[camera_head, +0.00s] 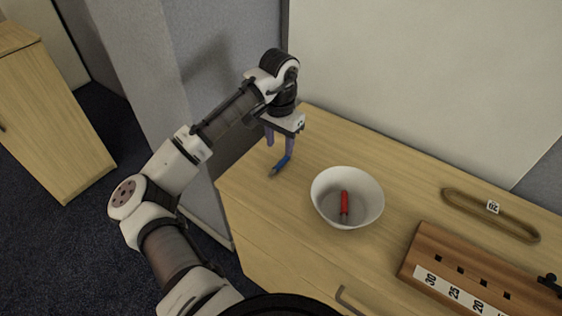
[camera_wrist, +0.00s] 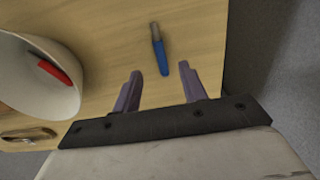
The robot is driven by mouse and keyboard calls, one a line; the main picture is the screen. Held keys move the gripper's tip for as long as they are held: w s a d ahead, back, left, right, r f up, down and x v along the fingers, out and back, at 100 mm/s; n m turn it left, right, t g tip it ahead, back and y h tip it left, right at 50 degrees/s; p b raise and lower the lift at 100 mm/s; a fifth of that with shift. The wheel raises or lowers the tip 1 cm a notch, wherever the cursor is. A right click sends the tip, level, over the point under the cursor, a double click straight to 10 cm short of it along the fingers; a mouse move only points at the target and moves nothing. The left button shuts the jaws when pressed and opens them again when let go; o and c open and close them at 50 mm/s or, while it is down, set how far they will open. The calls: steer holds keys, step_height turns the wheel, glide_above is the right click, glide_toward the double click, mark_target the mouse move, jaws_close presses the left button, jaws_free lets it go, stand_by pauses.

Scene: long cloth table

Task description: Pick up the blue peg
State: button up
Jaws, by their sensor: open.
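The blue peg (camera_head: 281,164) lies on the wooden tabletop near its left end, in the head view. It has a blue body and a grey-brown end. In the wrist view the blue peg (camera_wrist: 159,50) lies just beyond the fingertips, roughly in line with the gap between them. My gripper (camera_head: 276,138) is above the table, pointing down, with its purple fingers close to the peg. In the wrist view my gripper (camera_wrist: 160,74) has its fingers spread apart with nothing between them.
A white bowl (camera_head: 371,190) holding a red peg (camera_head: 344,204) stands right of the blue peg. Farther right are a brown loop (camera_head: 462,207) with a number tag and a wooden block (camera_head: 440,243) with holes and number labels. A partition wall borders the table's left end.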

mark_target(279, 163)
steer(key=shift+f+p, duration=0.8)
steer(key=shift+f, duration=2.6)
jaws_close()
